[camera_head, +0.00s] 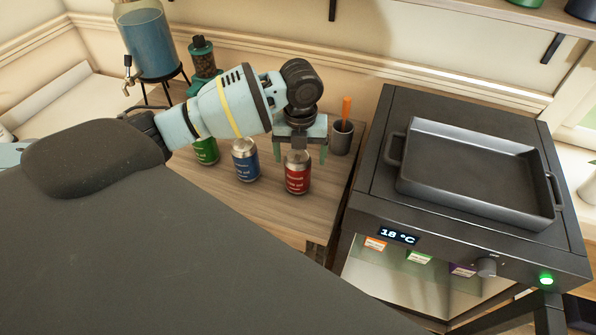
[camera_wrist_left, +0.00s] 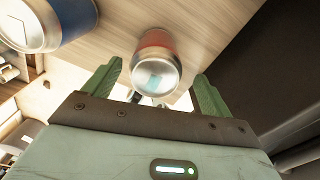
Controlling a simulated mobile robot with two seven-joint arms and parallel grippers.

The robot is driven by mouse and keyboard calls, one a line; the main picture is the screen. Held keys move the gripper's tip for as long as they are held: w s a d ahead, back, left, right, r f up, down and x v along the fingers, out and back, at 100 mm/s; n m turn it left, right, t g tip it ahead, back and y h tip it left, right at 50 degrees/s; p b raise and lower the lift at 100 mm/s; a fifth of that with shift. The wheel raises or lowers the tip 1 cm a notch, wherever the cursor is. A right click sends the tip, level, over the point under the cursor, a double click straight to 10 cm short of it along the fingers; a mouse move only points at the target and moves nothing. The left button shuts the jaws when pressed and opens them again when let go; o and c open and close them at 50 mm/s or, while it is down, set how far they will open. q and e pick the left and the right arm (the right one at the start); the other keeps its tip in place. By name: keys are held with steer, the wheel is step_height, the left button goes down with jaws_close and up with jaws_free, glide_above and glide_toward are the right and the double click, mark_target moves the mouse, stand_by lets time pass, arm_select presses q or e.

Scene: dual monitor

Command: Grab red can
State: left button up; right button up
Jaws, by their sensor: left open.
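The red can (camera_head: 298,177) stands upright on the wooden table, at the right end of a row of cans. My left gripper (camera_head: 300,152) is directly above it, pointing down, with its green fingers open on either side of the can's top. In the left wrist view the red can (camera_wrist_left: 156,62) shows between and beyond the open fingers (camera_wrist_left: 156,85), with no visible grip on it. A blue can (camera_head: 245,162) stands just left of it; it also shows in the left wrist view (camera_wrist_left: 62,22). My right gripper is not in view.
A green can (camera_head: 206,150) stands left of the blue one. A dark cup (camera_head: 341,138) with an orange item is behind right. A black oven (camera_head: 375,205) with a tray (camera_head: 470,175) stands right. A drink dispenser (camera_head: 152,42) is back left.

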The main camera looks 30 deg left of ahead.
arm_select(q)
steer(key=shift+s+a+f, duration=0.1)
steer(key=shift+f, duration=1.05)
steer(key=shift+s+a+f, duration=0.1)
steer(key=shift+f, duration=1.05)
steer(key=c, duration=1.3)
steer(key=shift+r, duration=0.15)
step_height(320, 180, up, 10)
steer(key=shift+f, duration=0.1)
